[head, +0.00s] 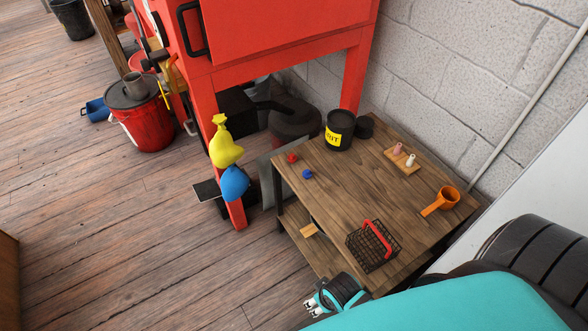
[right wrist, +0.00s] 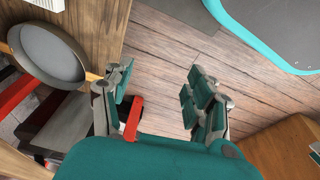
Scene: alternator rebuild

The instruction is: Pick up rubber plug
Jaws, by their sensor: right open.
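A small red piece (head: 292,158) and a small blue piece (head: 307,174) lie on the left part of the wooden table (head: 340,195). A pink piece (head: 398,149) and a white piece (head: 410,160) stand on a small wooden board at the back. I cannot tell which of these is the rubber plug. My right gripper (head: 318,302) is low at the table's front left edge, away from these pieces. In the right wrist view (right wrist: 158,88) it is open and empty, with floorboards between its fingers. My left gripper is not in view.
A black wire basket (head: 368,251) with a red handle stands at the table's front. A black tin (head: 339,130) stands at the back, by the red cabinet (head: 270,40). The table's middle is clear.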

